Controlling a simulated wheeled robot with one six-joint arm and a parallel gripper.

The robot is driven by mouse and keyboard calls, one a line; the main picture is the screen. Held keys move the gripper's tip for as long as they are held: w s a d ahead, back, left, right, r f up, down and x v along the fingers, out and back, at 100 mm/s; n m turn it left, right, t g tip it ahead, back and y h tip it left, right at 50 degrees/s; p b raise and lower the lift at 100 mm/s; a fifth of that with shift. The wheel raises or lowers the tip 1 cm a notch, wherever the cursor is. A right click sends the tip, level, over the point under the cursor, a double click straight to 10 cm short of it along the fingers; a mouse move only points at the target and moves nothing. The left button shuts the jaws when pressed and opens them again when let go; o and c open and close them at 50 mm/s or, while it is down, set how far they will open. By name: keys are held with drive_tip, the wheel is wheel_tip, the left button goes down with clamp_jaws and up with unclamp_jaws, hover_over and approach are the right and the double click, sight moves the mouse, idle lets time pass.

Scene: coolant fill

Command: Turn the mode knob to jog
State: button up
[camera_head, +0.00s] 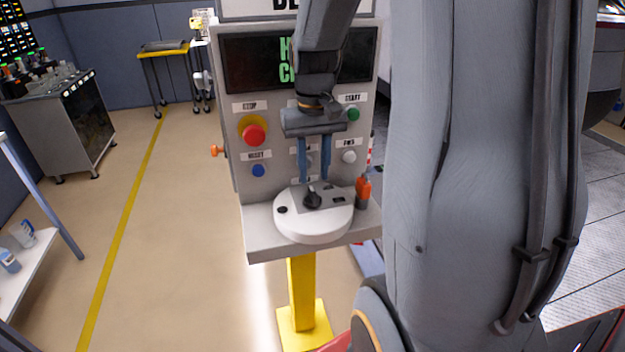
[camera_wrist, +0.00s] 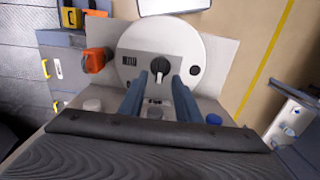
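A white round handwheel pendant (camera_head: 313,222) rests on the grey shelf of the control panel. A black knob or lever (camera_head: 312,198) stands in its middle; in the wrist view this knob (camera_wrist: 160,66) shows a pale pointer line. My gripper (camera_head: 314,180) is in front of the panel, pointing down, its two blue fingers apart and empty. In the wrist view my gripper (camera_wrist: 157,82) has its tips just short of the black knob, one to each side. A grey round control (camera_wrist: 154,110) on the panel shows between the fingers. I cannot read a mode or jog label.
The panel carries a red stop button (camera_head: 253,132), blue reset button (camera_head: 258,170), green start button (camera_head: 352,114) and white button (camera_head: 349,157). An orange-topped item (camera_head: 363,189) stands beside the pendant at right. Open floor (camera_head: 180,230) lies to the left.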

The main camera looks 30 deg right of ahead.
sight(313, 192)
drive_tip(key=shift+f+p, duration=0.45)
drive_tip(key=shift+f, duration=2.1)
clamp_jaws()
